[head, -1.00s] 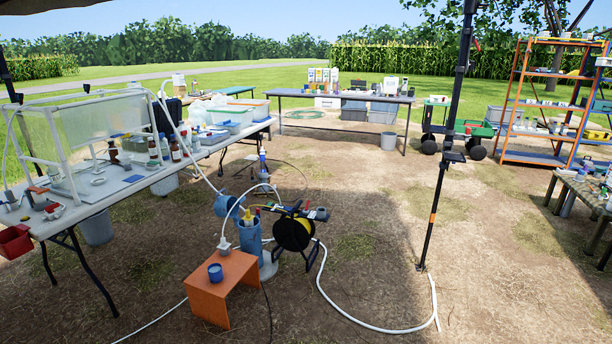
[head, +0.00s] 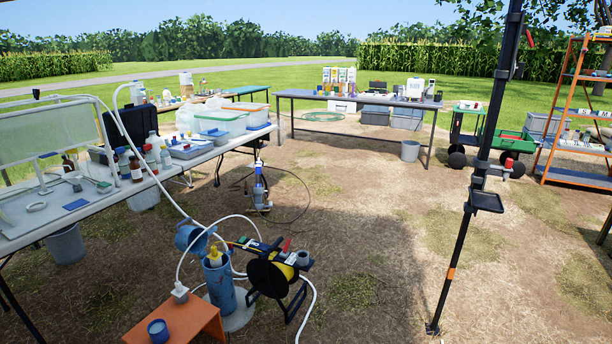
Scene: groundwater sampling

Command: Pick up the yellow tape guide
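A small yellow piece (head: 214,257), which looks like the yellow tape guide, stands upright at the open top of a blue well pipe (head: 221,286). The pipe's blue lid (head: 190,237) is tilted open behind it. A black and yellow tape reel (head: 270,278) on a dark stand is just to the right of the pipe. My gripper is not in view.
An orange stool (head: 180,322) with a blue cup (head: 158,330) stands in front left of the pipe. A long grey table (head: 100,192) lines the left. A black pole (head: 463,235) stands at the right. Hoses lie around the pipe. Ground between reel and pole is mostly clear.

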